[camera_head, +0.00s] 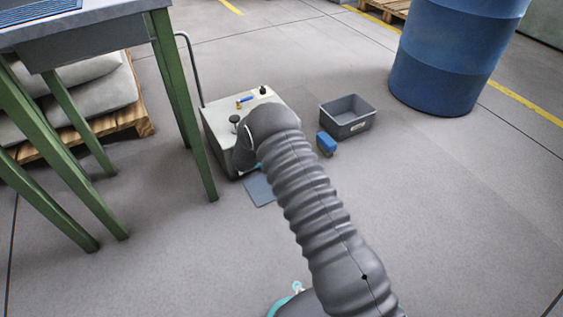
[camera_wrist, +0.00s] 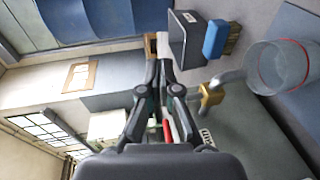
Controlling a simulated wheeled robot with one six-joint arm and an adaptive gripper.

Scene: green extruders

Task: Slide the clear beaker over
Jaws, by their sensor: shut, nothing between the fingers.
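The clear beaker (camera_wrist: 282,67) is at the right edge of the wrist view, see-through with a red line around its rim. A blue-grey flat surface shows behind it; I cannot tell exactly what it rests on. My gripper (camera_wrist: 159,66) is in the middle of the wrist view, its two dark fingers together and empty. The beaker is to the right of the fingers and apart from them. In the head view I cannot make out the beaker, and my arm covers my gripper.
A grey-topped cart (camera_head: 220,117) with knobs and a blue-handled fitting stands beyond my arm. A blue mat (camera_head: 259,190) lies by it. A blue block (camera_head: 326,143), grey bin (camera_head: 347,120) and blue drum (camera_head: 450,55) are right. A green-legged table (camera_head: 180,85) is left.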

